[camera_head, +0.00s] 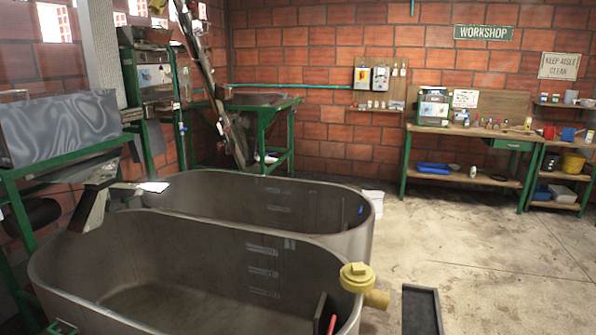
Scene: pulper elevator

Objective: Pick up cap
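A yellow cap (357,271) with a raised block on top is at the right end of the near grey tub, in the lower right of the head view. It sits close to the tub's rim, next to a short yellow pipe stub (376,299) that points right. I cannot tell whether the cap and the stub are one piece. My gripper is not recognisable in this view, and nothing is seen touching the cap.
The near tub (190,250) and a second tub (290,205) fill the left and middle. A dark tray-like object (421,310) is right of the cap. A workbench (470,130) stands at the back right. The concrete floor on the right is mostly clear.

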